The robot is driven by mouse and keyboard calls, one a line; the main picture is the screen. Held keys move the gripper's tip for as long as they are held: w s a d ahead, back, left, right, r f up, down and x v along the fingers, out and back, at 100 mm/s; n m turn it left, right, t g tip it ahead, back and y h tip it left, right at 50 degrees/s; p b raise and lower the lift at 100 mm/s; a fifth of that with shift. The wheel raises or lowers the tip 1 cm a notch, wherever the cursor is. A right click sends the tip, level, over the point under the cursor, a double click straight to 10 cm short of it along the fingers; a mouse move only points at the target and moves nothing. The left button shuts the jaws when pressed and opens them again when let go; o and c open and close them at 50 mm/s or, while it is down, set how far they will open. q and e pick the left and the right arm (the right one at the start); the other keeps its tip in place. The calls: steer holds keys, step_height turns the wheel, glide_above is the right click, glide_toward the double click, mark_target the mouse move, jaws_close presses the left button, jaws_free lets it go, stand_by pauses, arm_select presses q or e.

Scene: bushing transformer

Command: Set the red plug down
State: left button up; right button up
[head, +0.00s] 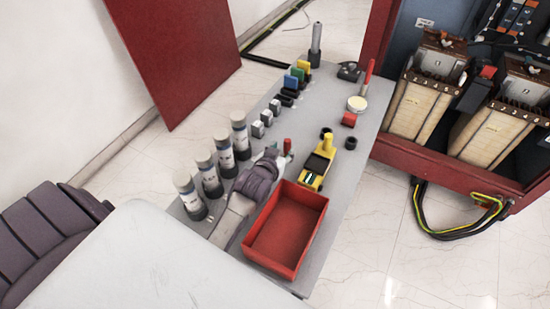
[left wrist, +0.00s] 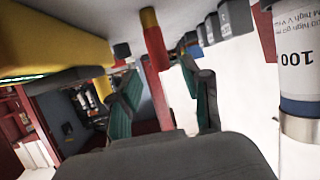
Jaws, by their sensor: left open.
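The red plug (head: 287,145) stands on the grey table, right at the tips of my left gripper (head: 279,154). In the left wrist view the table shows at the top, and the red plug (left wrist: 155,48) is there just beyond and between the fingertips. The left gripper (left wrist: 165,90) is open, with its two teal-padded fingers apart. I cannot tell whether a finger touches the plug. My right gripper is not in view.
A red tray (head: 287,228) and a yellow meter (head: 317,163) are close on the right. Several labelled cylinders (head: 208,175) stand on the left. Small blocks (head: 265,117) sit farther back. A red cabinet (head: 440,165) is beyond the table's right edge.

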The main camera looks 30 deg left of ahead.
arm_select(q)
steer(key=v, duration=0.7)
steer(key=shift+s, duration=0.25)
steer(key=shift+r, duration=0.1)
